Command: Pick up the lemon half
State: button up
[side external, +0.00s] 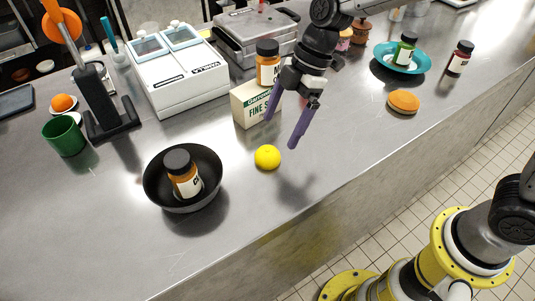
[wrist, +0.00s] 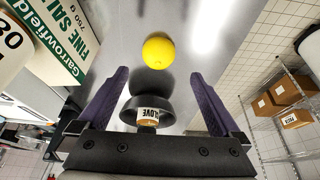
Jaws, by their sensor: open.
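The lemon half (side external: 267,157) is a small round yellow piece on the steel counter, right of the black bowl. It also shows in the wrist view (wrist: 158,52), in the upper middle beyond the fingertips. My gripper (side external: 280,132) has two purple fingers, spread apart and empty. In the side external view they hang above the counter, up and to the right of the lemon half. In the wrist view my gripper (wrist: 163,102) has nothing between its fingertips at their level. The fingers do not touch the lemon half.
A salt box (side external: 250,104) with a jar (side external: 268,66) on it stands just behind the lemon half. A black bowl (side external: 155,190) holding a jar (side external: 183,173) is to the left. An orange-brown round item (side external: 403,101) lies at right. The counter in front is clear.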

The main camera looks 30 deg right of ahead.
aim_at(271, 149)
jog(key=shift+d+x, duration=0.1)
jog(key=shift+x, duration=1.75)
jog(key=shift+d+x, duration=0.15)
jog(key=shift+x, duration=1.75)
jog(key=shift+w, duration=0.15)
jog(key=c, duration=1.3)
